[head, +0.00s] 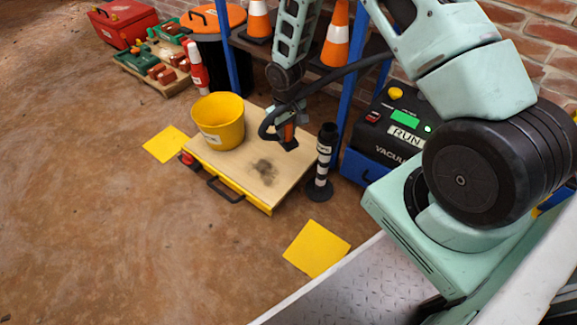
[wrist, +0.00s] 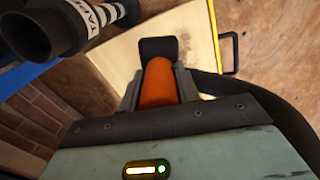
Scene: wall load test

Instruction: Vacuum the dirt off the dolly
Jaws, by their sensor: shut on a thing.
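The dolly (head: 228,177) is a low flat platform with a pale wooden top, yellow front edge and black handle. A dark dirt patch (head: 263,170) lies on its top, right of centre. My gripper (head: 287,127) is shut on the orange handle of the vacuum nozzle (head: 289,136), above the back right part of the dolly, behind the dirt. In the wrist view the orange grip (wrist: 160,84) sits between the fingers with its black head (wrist: 158,49) beyond. The dirt does not show there. The vacuum (head: 390,135), black and blue, shows RUN and a green light.
A yellow bucket (head: 218,121) stands on the dolly's back left. A black-and-white striped post (head: 322,165) stands close to its right side. A black hose (head: 318,88) runs from the nozzle. Blue shelf posts and cones stand behind. Yellow floor squares (head: 316,248) lie nearby.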

